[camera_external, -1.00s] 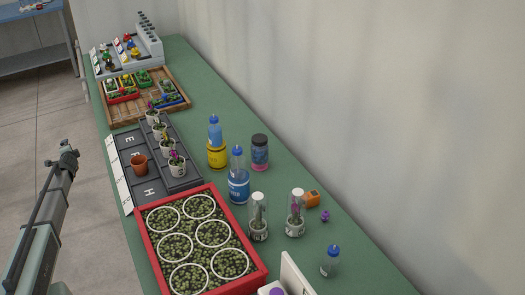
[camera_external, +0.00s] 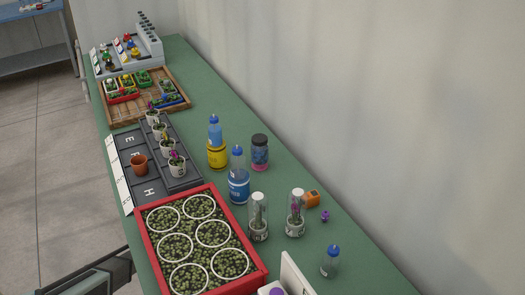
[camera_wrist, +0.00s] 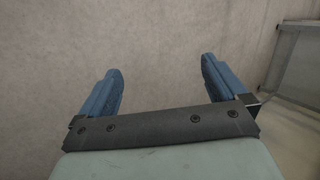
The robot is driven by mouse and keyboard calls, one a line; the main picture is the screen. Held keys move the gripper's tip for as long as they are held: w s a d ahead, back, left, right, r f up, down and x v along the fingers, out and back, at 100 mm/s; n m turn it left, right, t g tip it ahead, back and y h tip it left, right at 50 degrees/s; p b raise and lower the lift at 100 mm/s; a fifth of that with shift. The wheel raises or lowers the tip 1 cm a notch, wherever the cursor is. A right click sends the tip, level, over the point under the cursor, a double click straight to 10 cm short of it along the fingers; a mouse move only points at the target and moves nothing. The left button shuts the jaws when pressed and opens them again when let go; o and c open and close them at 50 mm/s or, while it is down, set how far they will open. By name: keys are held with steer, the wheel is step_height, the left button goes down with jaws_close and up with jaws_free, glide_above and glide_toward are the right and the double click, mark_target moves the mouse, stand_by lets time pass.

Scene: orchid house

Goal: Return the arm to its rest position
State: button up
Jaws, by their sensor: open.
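My gripper (camera_wrist: 160,82) shows in the wrist view with its two blue fingers spread apart and nothing between them. Beyond the fingers is a plain pale surface. In the external view only a part of my arm shows at the lower left edge, beside the green bench (camera_external: 330,225); the gripper itself is outside that view. No object is in contact with the fingers.
On the bench stand a red tray of round pots (camera_external: 262,272), a dark lettered tray (camera_external: 190,185), several bottles (camera_external: 238,185), two glass-covered plants (camera_external: 258,222) and a wooden tray (camera_external: 118,115). The floor (camera_external: 50,170) left of the bench is clear.

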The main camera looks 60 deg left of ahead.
steer(key=d+f+g+h, duration=0.1)
steer(key=d+f+h, duration=0.2)
steer(key=d, duration=2.8)
steer(key=s+d+r+g+h, duration=0.1)
steer(key=s+d, duration=0.3)
steer(key=d, duration=0.4)
steer(key=s+d+r+m+g+h, duration=0.1)
steer(key=s+d+r, duration=0.2)
steer(key=d, duration=0.5)
steer(key=s+d+r+m+g+h, duration=0.1)
steer(key=s+d+r, duration=0.1)
steer(key=s+d, duration=0.4)
steer(key=d, duration=0.2)
steer(key=shift+d+r, duration=0.15)
steer(key=shift+d, duration=0.2)
